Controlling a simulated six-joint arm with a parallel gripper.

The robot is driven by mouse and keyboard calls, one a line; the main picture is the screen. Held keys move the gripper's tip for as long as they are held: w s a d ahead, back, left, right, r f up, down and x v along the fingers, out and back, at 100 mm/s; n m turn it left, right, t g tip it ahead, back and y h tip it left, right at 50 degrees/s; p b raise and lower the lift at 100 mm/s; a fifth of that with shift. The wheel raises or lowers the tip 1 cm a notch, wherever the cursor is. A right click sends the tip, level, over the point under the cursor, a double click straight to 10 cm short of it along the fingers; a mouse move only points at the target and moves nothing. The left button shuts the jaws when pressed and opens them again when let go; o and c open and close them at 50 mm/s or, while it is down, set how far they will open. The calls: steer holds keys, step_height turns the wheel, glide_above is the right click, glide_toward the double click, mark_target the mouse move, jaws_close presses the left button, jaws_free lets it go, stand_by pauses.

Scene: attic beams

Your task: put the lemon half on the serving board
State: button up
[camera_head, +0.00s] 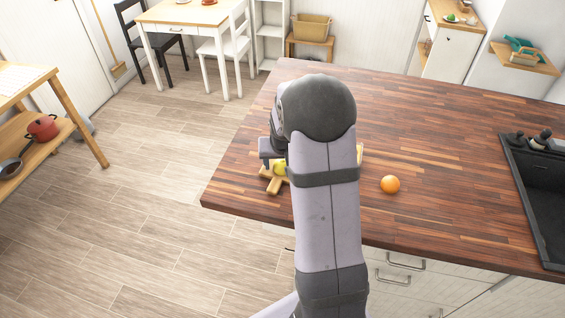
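A small yellow thing, seemingly the lemon half (280,168), shows just left of my arm, right below my gripper. A light wooden board (272,185), seemingly the serving board, lies on the dark wood countertop. Its handle end shows left of my arm, and a small bit of pale wood shows at the arm's right edge. My arm hides most of the board. My gripper (270,157) is partly hidden behind my arm and is over the board's left end. Whether it holds the lemon half, and whether the lemon half touches the board, I cannot tell.
An orange (390,184) sits on the countertop (430,140) right of my arm. A black sink (540,190) is at the far right. The countertop behind my arm is clear. A shelf with a red pot (42,128) stands at the left, away from the counter.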

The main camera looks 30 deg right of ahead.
steer(key=shift+s+r, duration=0.1)
steer(key=shift+r, duration=0.55)
steer(key=b+v, duration=0.2)
steer(key=v, duration=0.9)
steer(key=shift+s+a, duration=0.1)
steer(key=s+a+f+n+g, duration=0.1)
steer(key=s+a+f+n, duration=0.1)
steer(key=s+a, duration=0.3)
steer(key=s+a+f+n+g+y, duration=0.1)
steer(key=s+a+f, duration=0.3)
steer(key=s+a, duration=0.2)
steer(key=s+a+f+n+g+y, duration=0.1)
steer(key=s+a+f, duration=0.3)
steer(key=s, duration=0.5)
steer(key=shift+a+n+g, duration=0.5)
steer(key=shift+a+n, duration=0.3)
